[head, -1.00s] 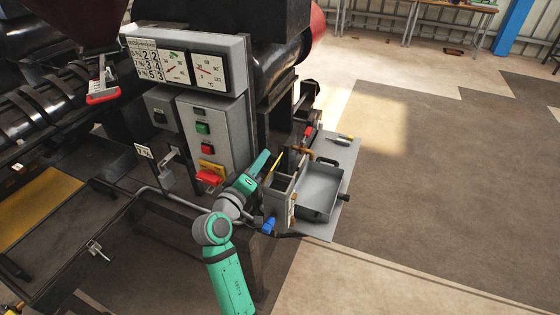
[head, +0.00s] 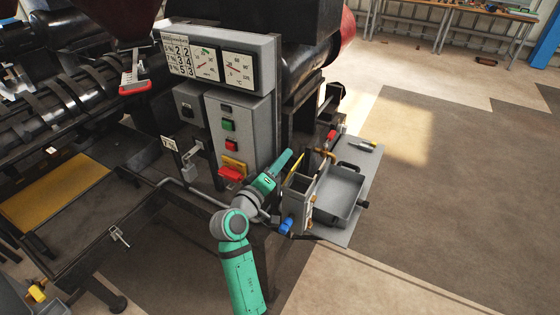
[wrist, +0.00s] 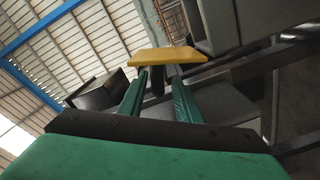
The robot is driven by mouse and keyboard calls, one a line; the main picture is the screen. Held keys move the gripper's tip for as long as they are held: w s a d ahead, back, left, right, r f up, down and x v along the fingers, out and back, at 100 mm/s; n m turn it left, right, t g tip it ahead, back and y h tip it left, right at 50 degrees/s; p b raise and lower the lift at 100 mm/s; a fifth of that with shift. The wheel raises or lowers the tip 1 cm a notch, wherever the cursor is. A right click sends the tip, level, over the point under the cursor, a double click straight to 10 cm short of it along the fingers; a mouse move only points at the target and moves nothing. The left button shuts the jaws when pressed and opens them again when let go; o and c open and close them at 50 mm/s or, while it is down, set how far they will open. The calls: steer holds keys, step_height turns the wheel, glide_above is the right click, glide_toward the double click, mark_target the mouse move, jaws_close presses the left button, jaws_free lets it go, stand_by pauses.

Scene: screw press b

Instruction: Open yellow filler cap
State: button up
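The yellow filler cap (head: 295,167) shows in the head view as a thin, steeply tilted plate at the left edge of the small grey box (head: 298,197). My gripper (head: 286,159) is just left of the cap. In the wrist view the cap (wrist: 168,56) is a flat yellow plate just beyond the green fingertips. My gripper's fingers (wrist: 158,77) stand apart, with a dark stem (wrist: 157,82) between their tips under the cap. I see no clear contact between the fingers and the stem. The cap's hinge is not clear.
The control cabinet (head: 250,118) with a red-and-yellow switch (head: 232,170) stands close left. Open floor lies to the right.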

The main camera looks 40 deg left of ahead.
steer(key=s+d, duration=0.1)
steer(key=s, duration=1)
steer(key=shift+d, duration=0.2)
steer(key=shift+w, duration=0.1)
